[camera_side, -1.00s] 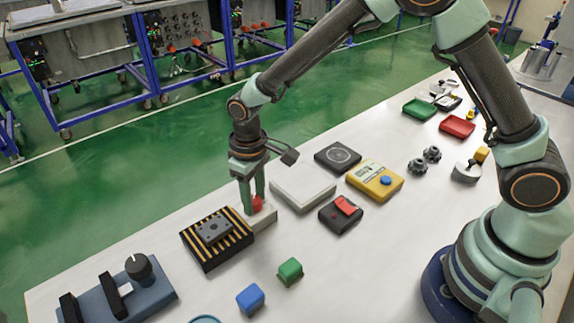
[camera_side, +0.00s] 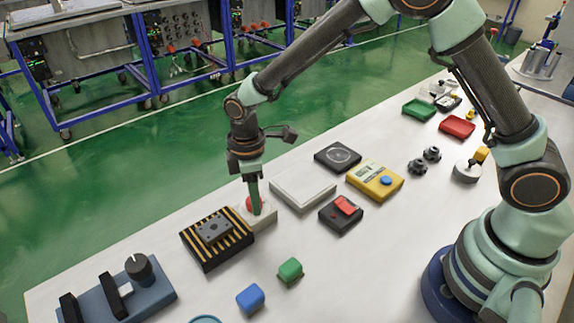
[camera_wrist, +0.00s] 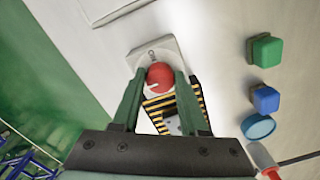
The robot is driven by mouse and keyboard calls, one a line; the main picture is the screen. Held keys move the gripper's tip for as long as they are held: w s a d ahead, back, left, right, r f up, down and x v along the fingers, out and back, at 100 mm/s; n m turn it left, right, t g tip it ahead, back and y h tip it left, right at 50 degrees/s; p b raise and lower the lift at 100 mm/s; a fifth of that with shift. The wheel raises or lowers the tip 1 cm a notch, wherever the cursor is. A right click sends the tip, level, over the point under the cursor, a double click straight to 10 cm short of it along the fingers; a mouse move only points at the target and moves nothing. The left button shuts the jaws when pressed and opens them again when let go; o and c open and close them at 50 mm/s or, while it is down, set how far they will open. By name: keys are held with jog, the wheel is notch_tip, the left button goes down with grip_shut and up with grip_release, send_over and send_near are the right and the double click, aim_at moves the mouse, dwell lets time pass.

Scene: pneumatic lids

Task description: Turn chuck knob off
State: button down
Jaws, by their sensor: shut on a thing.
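The red chuck knob (camera_side: 256,205) sits on a white square base (camera_side: 268,218) beside the black plate with yellow stripes (camera_side: 216,250). My gripper (camera_side: 256,209) points down, shut on the red knob. In the wrist view the two green fingers of my gripper (camera_wrist: 160,76) stand on either side of the red knob (camera_wrist: 159,74), with the white base (camera_wrist: 139,57) beneath it. A pale mark shows on the knob's top. A grey block (camera_side: 213,229) lies on the striped plate.
A white flat panel (camera_side: 303,192) lies close behind the knob base. A black box with a red switch (camera_side: 341,214) and a yellow meter (camera_side: 375,181) lie to the right. Green (camera_side: 290,270) and blue (camera_side: 250,298) blocks lie in front. A blue-grey clamp (camera_side: 150,290) is at left.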

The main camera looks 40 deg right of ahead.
jog(key=shift+d+f, duration=0.1)
jog(key=shift+d, duration=0.1)
dwell(0.4)
jog(key=shift+c, duration=2.2)
grip_release()
jog(key=shift+a, duration=0.1)
jog(key=shift+r, duration=0.3)
notch_tip(320, 180, up, 12)
jog(key=shift+w+f, duration=0.15)
jog(key=shift+f, duration=0.05)
